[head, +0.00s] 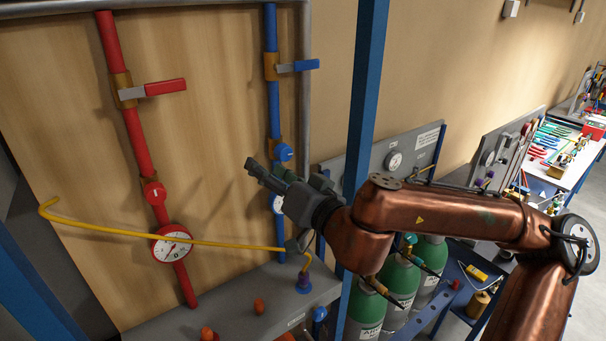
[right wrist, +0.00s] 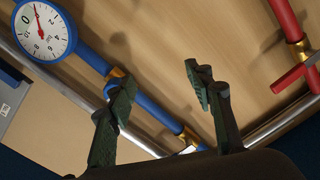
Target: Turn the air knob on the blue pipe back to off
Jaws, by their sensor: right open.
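The blue pipe (head: 273,105) runs down the wooden panel in the head view. Its round blue knob (head: 284,152) has a pale mark and sits on a brass fitting, above a dial gauge (head: 278,204) partly covered by my gripper. My right gripper (head: 266,170) is open and empty, its fingers just below and left of the knob in the picture. In the right wrist view the blue pipe (right wrist: 152,108) passes behind the open fingers (right wrist: 165,92). My left gripper is not in view.
A blue lever (head: 305,65) sits higher on the blue pipe. The red pipe (head: 125,125) carries a lever, knob and gauge. A yellow hooked rod (head: 150,233) crosses the panel's front. A blue post (head: 362,95) stands right of the panel, near my right arm. Green cylinders (head: 400,283) stand below.

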